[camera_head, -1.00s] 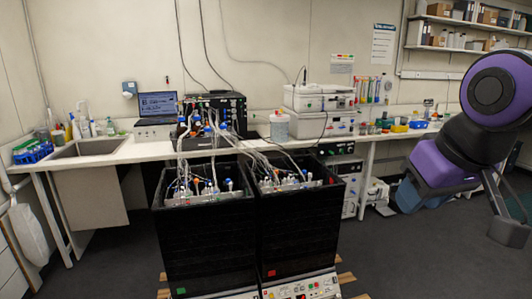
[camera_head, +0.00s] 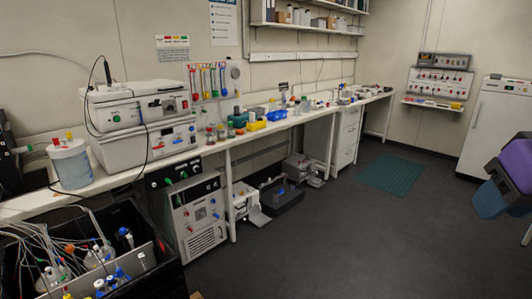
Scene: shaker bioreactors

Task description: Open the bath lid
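I cannot pick out the bath lid for certain. Two stacked white benchtop units stand on the bench at the left; the upper unit (camera_head: 125,107) has a flat closed top, and the lower unit (camera_head: 150,146) has knobs on its front. An open black box (camera_head: 160,285) at the lower left holds bottles with tubing and has no lid on it. My gripper is out of view.
A green mat (camera_head: 393,175) lies on the open grey floor. A white fridge (camera_head: 497,135) stands at the right.

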